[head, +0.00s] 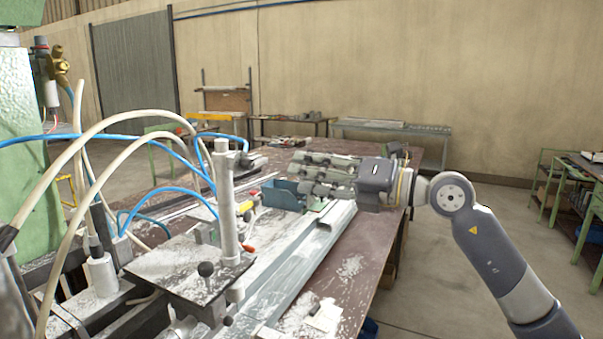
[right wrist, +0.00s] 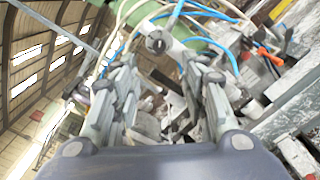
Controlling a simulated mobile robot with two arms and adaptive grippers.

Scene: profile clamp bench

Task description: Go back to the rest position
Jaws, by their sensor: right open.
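My right gripper (head: 300,174) reaches in from the right over the workbench, with its fingers pointing left. Its fingers are spread apart and nothing is between them. In the right wrist view the two fingers of my right gripper (right wrist: 160,78) stand apart, with the clamp machine and hoses behind the gap. The aluminium profile (head: 309,239) lies lengthwise on the bench, below and nearer than the gripper. A blue box (head: 283,195) stands just left of and below the fingers; I cannot tell whether they touch. My left gripper is not in view.
The clamp machine (head: 187,268) with its post and looping hoses (head: 130,120) fills the left. The brown workbench (head: 357,262) has bare surface right of the profile. Green-framed shelving (head: 568,180) stands far right. Floor between is clear.

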